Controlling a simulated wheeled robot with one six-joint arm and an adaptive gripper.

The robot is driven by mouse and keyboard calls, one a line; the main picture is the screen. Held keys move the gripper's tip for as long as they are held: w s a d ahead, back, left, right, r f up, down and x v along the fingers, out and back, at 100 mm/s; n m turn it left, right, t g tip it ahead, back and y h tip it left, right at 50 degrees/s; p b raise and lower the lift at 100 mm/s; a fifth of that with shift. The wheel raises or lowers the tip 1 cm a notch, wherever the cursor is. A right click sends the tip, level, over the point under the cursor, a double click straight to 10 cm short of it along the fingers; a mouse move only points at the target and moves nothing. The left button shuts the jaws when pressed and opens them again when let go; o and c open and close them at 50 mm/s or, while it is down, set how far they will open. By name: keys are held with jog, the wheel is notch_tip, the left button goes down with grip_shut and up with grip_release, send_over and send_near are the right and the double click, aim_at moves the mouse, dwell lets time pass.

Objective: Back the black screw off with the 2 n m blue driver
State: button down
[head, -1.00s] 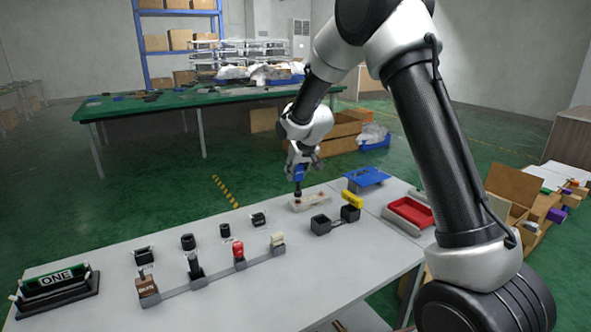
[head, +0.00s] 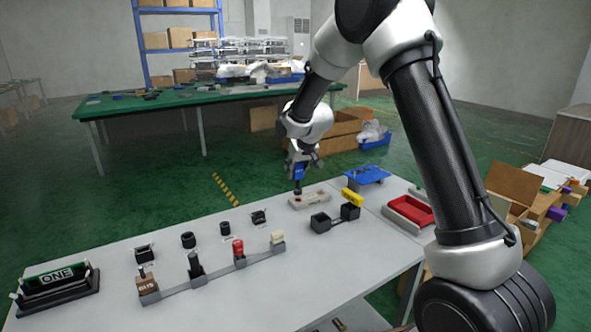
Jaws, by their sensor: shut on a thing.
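My gripper (head: 303,160) is shut on the blue driver (head: 299,172). The driver hangs upright, its dark tip pointing down at the left end of a pale beige fixture block (head: 312,199) on the grey table. The tip is at or just above the block; I cannot tell whether it touches. The black screw is too small to make out, probably hidden under the tip.

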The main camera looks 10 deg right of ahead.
jog(key=shift+f, duration=0.2)
jog(key=shift+f, duration=0.75)
jog(key=shift+f, duration=0.25)
jog(key=shift+d, duration=0.1)
jog(key=shift+n+y, duration=0.4)
jog(key=shift+n, duration=0.2)
jog(key=n+y, duration=0.1)
jog(key=n, duration=0.1)
jog(key=a+n+g+y, duration=0.1)
jog(key=n, duration=0.1)
jog(key=shift+s, duration=0.1)
jog(key=n+g, duration=0.1)
jog(key=n, duration=0.1)
jog(key=n+g+y, duration=0.1)
jog(key=n, duration=0.1)
jog(key=n+y, duration=0.1)
jog(key=shift+s+a+n+g, duration=0.3)
jog(key=shift+s+n+g, duration=0.1)
